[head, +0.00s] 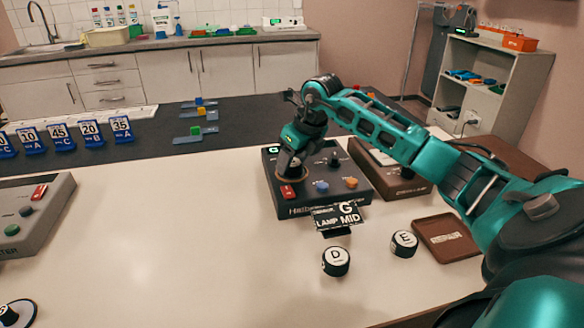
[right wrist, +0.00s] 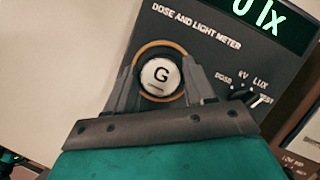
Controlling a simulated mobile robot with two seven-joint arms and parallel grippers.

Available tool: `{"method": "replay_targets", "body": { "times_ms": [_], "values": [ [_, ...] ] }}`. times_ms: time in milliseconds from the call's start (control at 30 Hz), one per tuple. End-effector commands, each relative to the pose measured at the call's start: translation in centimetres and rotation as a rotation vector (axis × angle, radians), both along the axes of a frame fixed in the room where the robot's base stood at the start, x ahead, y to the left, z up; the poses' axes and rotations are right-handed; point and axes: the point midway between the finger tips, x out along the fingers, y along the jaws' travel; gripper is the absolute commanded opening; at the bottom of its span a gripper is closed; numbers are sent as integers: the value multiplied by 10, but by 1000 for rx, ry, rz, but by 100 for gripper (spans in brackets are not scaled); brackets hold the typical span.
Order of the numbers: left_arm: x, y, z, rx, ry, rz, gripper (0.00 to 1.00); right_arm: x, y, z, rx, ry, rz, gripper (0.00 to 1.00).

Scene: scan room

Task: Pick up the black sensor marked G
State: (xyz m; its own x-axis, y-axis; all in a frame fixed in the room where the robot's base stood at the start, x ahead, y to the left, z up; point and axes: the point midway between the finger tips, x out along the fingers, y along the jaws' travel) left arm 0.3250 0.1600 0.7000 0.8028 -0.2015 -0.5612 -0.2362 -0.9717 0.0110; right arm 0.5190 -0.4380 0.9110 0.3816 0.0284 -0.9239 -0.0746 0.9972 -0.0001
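The black sensor marked G (right wrist: 161,75), with a white top, sits in an orange-ringed round spot on the dark dose and light meter (right wrist: 205,45). My right gripper (right wrist: 161,82) is over the meter, with one finger on each side of the sensor. The fingers are close to its sides; I cannot tell whether they touch it. In the head view my right gripper (head: 290,168) reaches down onto the left part of the meter (head: 345,190) and hides the sensor. My left gripper is not in view.
Black sensors D (head: 336,261) and E (head: 404,243) stand on the white table, near a brown tray (head: 446,238). A card reading G, LAMP MID (head: 337,217) stands before the meter. A grey device (head: 35,215) is at left. The table's middle is clear.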

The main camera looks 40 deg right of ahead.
Motion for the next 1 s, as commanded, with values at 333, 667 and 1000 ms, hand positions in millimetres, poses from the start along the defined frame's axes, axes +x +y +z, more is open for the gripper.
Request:
{"method": "replay_targets", "body": {
  "times_ms": [333, 667, 1000],
  "values": [
    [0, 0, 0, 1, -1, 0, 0, 0, 0, 0, 0, 0, 0, 20],
    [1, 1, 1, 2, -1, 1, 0, 0, 0, 4, -1, -2, 0, 13],
    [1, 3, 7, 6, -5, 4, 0, 1, -1, 53, -1, -7, -1, 13]
  ]
}}
